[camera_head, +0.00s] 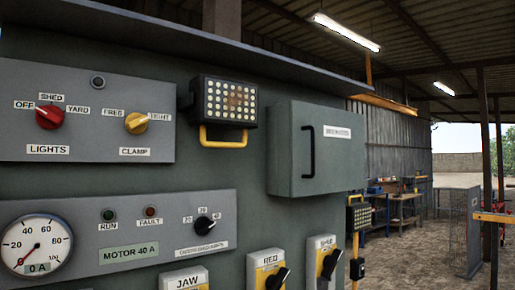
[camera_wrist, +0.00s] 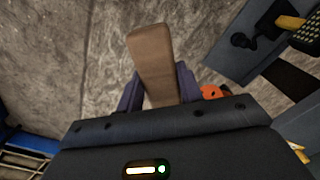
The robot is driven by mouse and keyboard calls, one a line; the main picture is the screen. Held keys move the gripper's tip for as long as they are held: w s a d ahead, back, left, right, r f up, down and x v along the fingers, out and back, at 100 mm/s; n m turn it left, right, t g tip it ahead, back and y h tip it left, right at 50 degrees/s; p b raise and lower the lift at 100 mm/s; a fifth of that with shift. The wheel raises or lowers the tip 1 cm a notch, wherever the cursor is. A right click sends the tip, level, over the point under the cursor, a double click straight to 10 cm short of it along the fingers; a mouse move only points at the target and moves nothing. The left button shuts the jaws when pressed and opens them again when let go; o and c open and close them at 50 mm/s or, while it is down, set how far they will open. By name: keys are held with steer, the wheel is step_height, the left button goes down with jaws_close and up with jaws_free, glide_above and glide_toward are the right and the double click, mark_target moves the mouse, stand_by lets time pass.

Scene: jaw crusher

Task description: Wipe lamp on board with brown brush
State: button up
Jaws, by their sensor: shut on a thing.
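The lamp (camera_head: 224,102) is a dark box with a grid of pale LEDs and a yellow handle below, mounted on the grey board (camera_head: 225,160). A brownish smudge covers some LEDs right of its middle. My gripper (camera_wrist: 158,85) shows only in the wrist view and is shut on a brown brush (camera_wrist: 152,50). Its flat brown part sticks out past the fingers; no bristles are visible. The head view shows neither gripper nor brush, so their distance from the lamp on the board cannot be told.
The board carries a lights and clamp panel (camera_head: 85,110), a motor panel with gauge (camera_head: 120,225), a closed cabinet (camera_head: 310,150) and switches below. A second lamp (camera_head: 359,213) stands on a yellow post. In the wrist view, a blue frame (camera_wrist: 25,145) lies lower left over bare ground.

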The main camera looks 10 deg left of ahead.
steer(key=w+a+r+m+y+p, duration=0.1)
steer(key=w+a+r+m+p, duration=0.2)
steer(key=r, duration=0.5)
steer(key=w+a+r+m+y+p, duration=0.1)
steer(key=w+a+r+m+y, duration=0.1)
steer(key=w+r, duration=0.45)
steer(key=w+a+r+m+y+p, duration=0.1)
steer(key=w+a+r+m+p, duration=0.15)
steer(key=r, duration=0.65)
steer(key=w+a+r+m+t+y+p, duration=0.25)
steer(key=a+r, duration=0.25)
steer(key=r, duration=0.8)
steer(key=w+a+r+m+t+y+p, duration=0.2)
steer(key=a+r+m+y+p, duration=0.15)
steer(key=r, duration=1.05)
steer(key=s+a+r+m+t+y+p, duration=0.1)
steer(key=s+a+r+t+p, duration=0.1)
steer(key=r, duration=1.4)
steer(key=s+a+r+m+t+y+p, duration=0.1)
steer(key=s+a+r+p, duration=0.3)
steer(key=r, duration=1.3)
steer(key=s+a+r+m+t+y+p, duration=0.1)
steer(key=s+a+r+t+p, duration=0.2)
steer(key=s+a+r, duration=0.4)
step_height(320, 180, up, 10)
steer(key=shift+s+f+t+y, duration=0.25)
steer(key=shift+s+t+y, duration=0.25)
steer(key=shift+s, duration=0.5)
steer(key=shift+m, duration=0.25)
